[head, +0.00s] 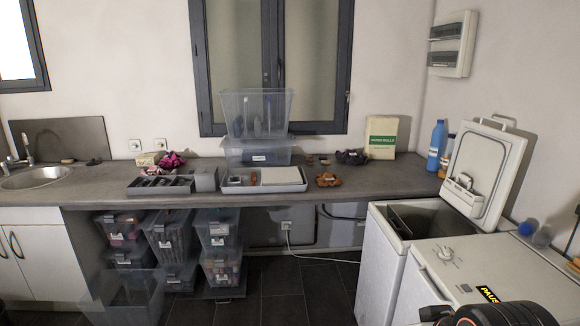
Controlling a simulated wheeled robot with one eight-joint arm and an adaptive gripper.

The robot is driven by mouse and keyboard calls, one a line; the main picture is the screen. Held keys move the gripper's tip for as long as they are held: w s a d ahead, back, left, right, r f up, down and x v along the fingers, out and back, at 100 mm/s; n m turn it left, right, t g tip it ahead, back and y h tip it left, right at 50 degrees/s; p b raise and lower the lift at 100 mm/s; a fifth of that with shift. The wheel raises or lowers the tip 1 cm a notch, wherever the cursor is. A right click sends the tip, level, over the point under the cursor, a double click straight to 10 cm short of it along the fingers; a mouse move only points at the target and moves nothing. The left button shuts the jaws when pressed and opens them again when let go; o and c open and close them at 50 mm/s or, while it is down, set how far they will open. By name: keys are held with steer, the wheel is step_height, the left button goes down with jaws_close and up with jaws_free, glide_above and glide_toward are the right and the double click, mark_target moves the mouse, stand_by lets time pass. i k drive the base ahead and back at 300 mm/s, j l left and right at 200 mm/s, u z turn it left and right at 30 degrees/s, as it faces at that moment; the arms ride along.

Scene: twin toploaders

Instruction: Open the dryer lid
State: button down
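Two white toploaders stand side by side at the right. The far toploader (378,262) has its lid (497,160) raised upright against the wall, and its dark opening shows. The near toploader (455,272) has a flat closed top with a round dial and small buttons on it. No readable label tells me which of the two is the dryer. Dark parts of my arm show at the bottom right edge, over the near machine's top, and hide part of it. My gripper's fingers are not seen.
Dark floor (300,296) is clear left of the machines.

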mark_target(498, 267)
steer(key=i+l+z, duration=0.1)
steer(key=z, duration=0.4)
steer(key=i+z, duration=0.25)
steer(key=z, duration=0.25)
